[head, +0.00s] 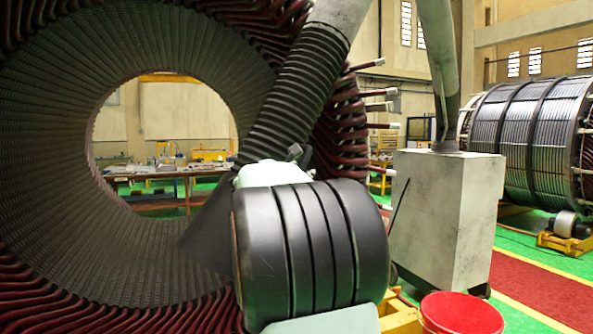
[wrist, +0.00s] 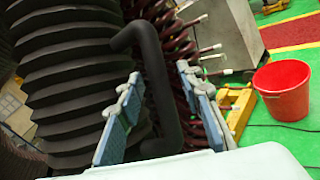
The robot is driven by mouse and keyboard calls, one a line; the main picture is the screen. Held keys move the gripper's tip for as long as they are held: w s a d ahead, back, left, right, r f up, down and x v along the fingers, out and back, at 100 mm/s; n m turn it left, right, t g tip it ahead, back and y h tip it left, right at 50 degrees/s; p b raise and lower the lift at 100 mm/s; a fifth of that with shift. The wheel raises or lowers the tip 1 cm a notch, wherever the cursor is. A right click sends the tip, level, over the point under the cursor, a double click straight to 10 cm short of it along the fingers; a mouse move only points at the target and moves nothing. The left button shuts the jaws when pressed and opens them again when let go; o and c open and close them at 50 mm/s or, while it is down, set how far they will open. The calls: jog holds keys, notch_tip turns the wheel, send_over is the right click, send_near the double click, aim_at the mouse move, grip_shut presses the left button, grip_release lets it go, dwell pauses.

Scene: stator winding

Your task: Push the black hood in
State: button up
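The black hood (head: 212,235) hangs as a flared cone at the lower end of a ribbed hose (head: 297,85), in front of the stator's round opening in the head view; my arm hides its right part. In the wrist view, the ribbed black hose (wrist: 75,75) fills the left side. A bent black bar, seemingly the hood's handle (wrist: 158,85), runs down between the fingers of my gripper (wrist: 158,73). The blue-padded fingers are apart, with gaps visible on both sides of the bar. My arm mostly hides the gripper in the head view.
The large stator (head: 60,150) with dark red coil ends surrounds the hood. A grey cabinet (head: 443,215) stands to the right. A red bucket (head: 460,315) stands at the lower right and also shows in the wrist view (wrist: 282,90). A wound rotor (head: 530,140) lies further right.

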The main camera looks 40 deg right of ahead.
grip_shut()
jog(key=shift+d+f, duration=0.1)
dwell(0.3)
jog(key=shift+d+f+b, duration=0.2)
jog(key=shift+d+b, duration=0.1)
jog(key=shift+b, duration=0.15)
jog(key=w+d+f+b, duration=0.1)
jog(key=d+f+b, duration=0.1)
jog(key=d, duration=0.3)
jog(key=w+d+f+b, duration=0.1)
jog(key=d+f+b, duration=0.1)
jog(key=d+b, duration=0.2)
jog(key=w+d+f+t+h+b, duration=0.1)
jog(key=d+f+b, duration=0.1)
jog(key=d, duration=0.4)
jog(key=shift+d+n+b, duration=0.3)
jog(key=shift+d+b, duration=0.1)
jog(key=shift+b, duration=0.2)
jog(key=shift+w, duration=0.1)
